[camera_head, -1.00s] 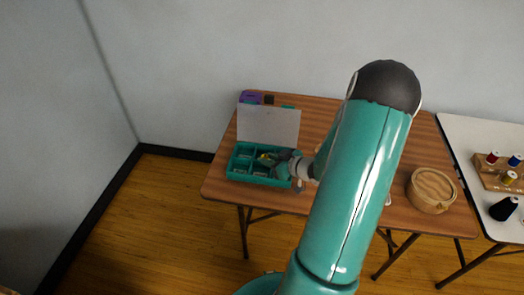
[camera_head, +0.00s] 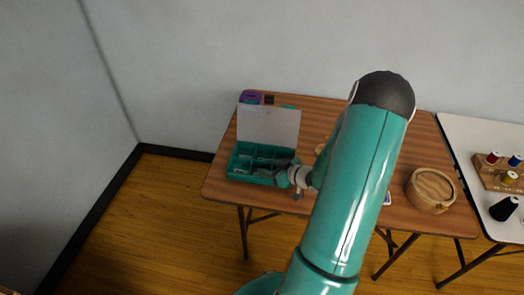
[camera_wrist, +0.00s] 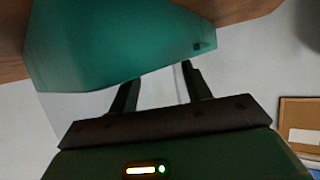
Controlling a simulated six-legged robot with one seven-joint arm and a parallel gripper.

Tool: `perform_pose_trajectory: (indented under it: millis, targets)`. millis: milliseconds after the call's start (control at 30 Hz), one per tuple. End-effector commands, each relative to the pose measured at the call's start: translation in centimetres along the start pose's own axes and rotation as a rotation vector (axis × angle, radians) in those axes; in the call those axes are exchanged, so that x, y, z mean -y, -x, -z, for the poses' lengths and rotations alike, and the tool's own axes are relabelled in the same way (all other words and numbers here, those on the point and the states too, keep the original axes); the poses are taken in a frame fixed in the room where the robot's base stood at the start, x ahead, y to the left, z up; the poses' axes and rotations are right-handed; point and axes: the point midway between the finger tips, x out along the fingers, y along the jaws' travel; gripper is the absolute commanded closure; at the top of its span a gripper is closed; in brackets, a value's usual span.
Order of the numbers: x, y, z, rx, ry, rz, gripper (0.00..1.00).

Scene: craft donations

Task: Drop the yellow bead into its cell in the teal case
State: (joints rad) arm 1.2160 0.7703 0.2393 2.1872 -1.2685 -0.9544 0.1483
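The teal case (camera_head: 232,169) stands open at the left of the wooden table, with its pale lid (camera_head: 268,124) upright at the back. Its divided cells show in the head view. In the wrist view the case's teal wall (camera_wrist: 120,45) fills the upper left. My gripper (camera_head: 272,165) is low over the right part of the case. The yellow bead is not visible in either view now, and whatever lies between the tips is hidden.
A round wooden box (camera_head: 431,190) stands at the table's right. A purple item (camera_head: 250,97) and a small dark block (camera_head: 269,99) lie behind the lid. A white table (camera_head: 480,140) at the far right holds a spool rack (camera_head: 493,170) and a black cone (camera_head: 504,209).

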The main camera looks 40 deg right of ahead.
Motion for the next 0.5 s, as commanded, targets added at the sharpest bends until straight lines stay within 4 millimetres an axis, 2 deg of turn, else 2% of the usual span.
perform_pose_trajectory:
  millis: [167,267,500]
  targets:
    - [0.0,0.3,0.0,0.001,0.000,-0.001,0.51]
    - [-0.1,1.3,0.0,0.001,0.000,-0.002,0.51]
    - [-0.1,6.1,0.0,0.002,0.000,-0.005,0.51]
